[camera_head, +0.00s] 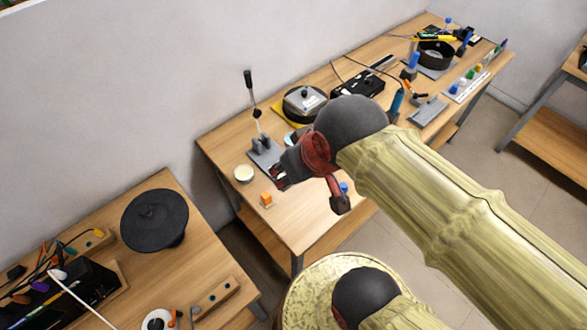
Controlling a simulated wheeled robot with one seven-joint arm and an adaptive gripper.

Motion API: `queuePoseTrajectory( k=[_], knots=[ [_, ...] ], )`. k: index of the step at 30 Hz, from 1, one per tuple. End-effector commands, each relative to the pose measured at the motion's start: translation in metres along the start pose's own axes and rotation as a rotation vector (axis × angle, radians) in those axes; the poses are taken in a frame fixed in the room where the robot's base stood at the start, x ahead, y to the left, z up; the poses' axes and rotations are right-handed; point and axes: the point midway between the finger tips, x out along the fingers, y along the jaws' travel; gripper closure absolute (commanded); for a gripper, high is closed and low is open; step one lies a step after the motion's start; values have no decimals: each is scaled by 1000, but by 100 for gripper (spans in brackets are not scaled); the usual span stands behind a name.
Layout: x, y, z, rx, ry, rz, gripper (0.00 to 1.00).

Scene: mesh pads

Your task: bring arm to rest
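My arm crosses the right half of the view, with pale bamboo-like links and a dark grey round joint. Its end, my gripper (288,168), is dark with red parts and hangs above the front left part of the long wooden table (318,215). It partly hides the table's middle. The fingers are small and seen at an angle, so I cannot tell whether they are open or shut. I see nothing clearly held.
An orange block (266,200), a white round dish (243,173) and an upright lever device (262,148) stand near my gripper. A round device (304,102) and black box (357,83) stand behind.

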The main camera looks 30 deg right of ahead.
Motion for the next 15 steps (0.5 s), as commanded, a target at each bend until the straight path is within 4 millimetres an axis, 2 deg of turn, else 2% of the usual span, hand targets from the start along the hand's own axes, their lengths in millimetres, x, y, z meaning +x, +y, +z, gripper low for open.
queuePoseTrajectory(
  k=[11,15],
  knots=[
    [0,-1,4,-1,5,-1,62],
    [11,-1,9,-1,5,-1,62]
  ],
)
